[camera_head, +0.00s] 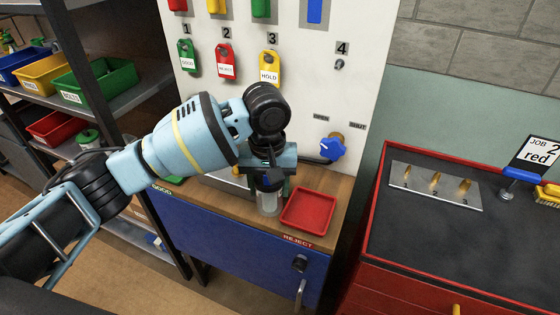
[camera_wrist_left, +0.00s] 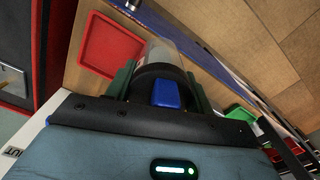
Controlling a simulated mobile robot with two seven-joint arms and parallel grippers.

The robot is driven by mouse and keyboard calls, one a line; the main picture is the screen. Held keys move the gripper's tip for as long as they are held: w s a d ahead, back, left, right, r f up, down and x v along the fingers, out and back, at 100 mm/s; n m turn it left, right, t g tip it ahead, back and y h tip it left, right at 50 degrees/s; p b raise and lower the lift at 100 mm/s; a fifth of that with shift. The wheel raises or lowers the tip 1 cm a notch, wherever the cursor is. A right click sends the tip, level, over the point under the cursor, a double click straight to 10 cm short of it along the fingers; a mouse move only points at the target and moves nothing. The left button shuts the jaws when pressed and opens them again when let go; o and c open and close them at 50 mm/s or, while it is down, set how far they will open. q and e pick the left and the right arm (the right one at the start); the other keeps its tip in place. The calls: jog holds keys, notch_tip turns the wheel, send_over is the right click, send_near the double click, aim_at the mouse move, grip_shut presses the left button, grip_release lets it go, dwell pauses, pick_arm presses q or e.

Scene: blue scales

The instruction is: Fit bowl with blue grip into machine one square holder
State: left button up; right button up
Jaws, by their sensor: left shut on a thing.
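My left gripper (camera_head: 268,184) is shut on a bowl (camera_head: 268,205) with a clear lower body and a dark top. It holds the bowl over the wooden top of the blue cabinet, just left of the red reject tray. In the left wrist view the bowl's blue grip (camera_wrist_left: 166,94) and clear body (camera_wrist_left: 164,50) show between the green fingers of the gripper (camera_wrist_left: 160,88). I cannot tell whether the bowl touches the wooden top. I cannot make out a square holder; my arm and gripper cover part of the bench. My right gripper is not in view.
The red tray (camera_head: 308,210) sits close beside the bowl. A white panel (camera_head: 300,100) with hanging tags and a blue knob (camera_head: 332,148) stands behind. At right, a red-edged bench (camera_head: 420,240) carries a metal plate (camera_head: 435,187). A shelf with bins (camera_head: 100,80) stands left.

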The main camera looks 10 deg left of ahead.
pick_arm(q)
jog(key=s+a+f+m, duration=0.1)
jog(key=s+a+f, duration=0.3)
jog(key=s+f, duration=0.3)
jog(key=s+a+f+m, duration=0.1)
jog(key=s+a+f, duration=0.4)
jog(key=s+f, duration=0.2)
notch_tip(320, 180, down, 3)
jog(key=shift+s+a+r, duration=0.1)
jog(key=shift+s+a, duration=0.05)
jog(key=shift+s, duration=0.2)
jog(key=shift+a, duration=0.15)
